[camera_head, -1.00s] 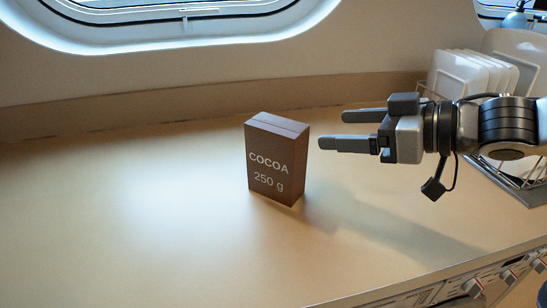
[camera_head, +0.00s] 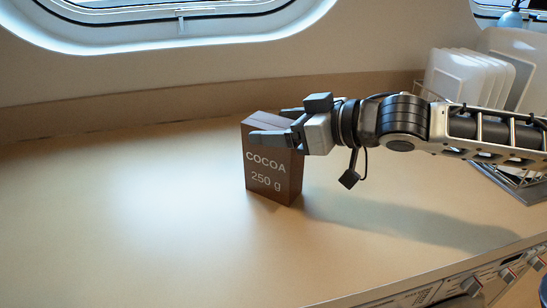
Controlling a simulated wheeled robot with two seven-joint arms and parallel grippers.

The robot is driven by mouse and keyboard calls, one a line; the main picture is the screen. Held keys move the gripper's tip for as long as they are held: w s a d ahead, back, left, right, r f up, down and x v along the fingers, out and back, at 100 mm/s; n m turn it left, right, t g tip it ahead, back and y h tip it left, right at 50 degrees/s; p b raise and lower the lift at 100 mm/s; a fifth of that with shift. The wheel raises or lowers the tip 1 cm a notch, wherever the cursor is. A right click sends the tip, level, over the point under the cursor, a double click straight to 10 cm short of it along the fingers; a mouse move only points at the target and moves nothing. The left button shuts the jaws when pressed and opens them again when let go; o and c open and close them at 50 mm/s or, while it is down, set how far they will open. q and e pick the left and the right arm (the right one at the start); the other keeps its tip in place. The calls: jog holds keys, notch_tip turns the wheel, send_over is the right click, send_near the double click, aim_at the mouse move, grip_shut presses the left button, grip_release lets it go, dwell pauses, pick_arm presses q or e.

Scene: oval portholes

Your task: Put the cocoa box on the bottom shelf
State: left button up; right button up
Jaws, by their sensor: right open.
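The brown cocoa box (camera_head: 268,178), marked "COCOA 250 g", stands upright on the counter near the middle of the view. My right gripper (camera_head: 277,124) comes in from the right at the upper part of the box. It is open, with one finger across the near face and the other behind the box's far side, so the box's top is between them. Whether the fingers touch the box I cannot tell. My left gripper is not in view, and no shelf shows.
The counter (camera_head: 120,220) is clear to the left and in front of the box. A wire rack with white plates (camera_head: 465,80) stands at the back right. Appliance knobs (camera_head: 508,275) line the front edge at lower right. An oval porthole (camera_head: 180,18) is in the wall behind.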

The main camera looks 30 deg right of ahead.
jog(key=shift+x, duration=0.8)
jog(key=shift+d, duration=0.1)
jog(key=shift+c, duration=0.2)
jog(key=c, duration=1.5)
grip_shut()
jog(key=shift+r, duration=0.1)
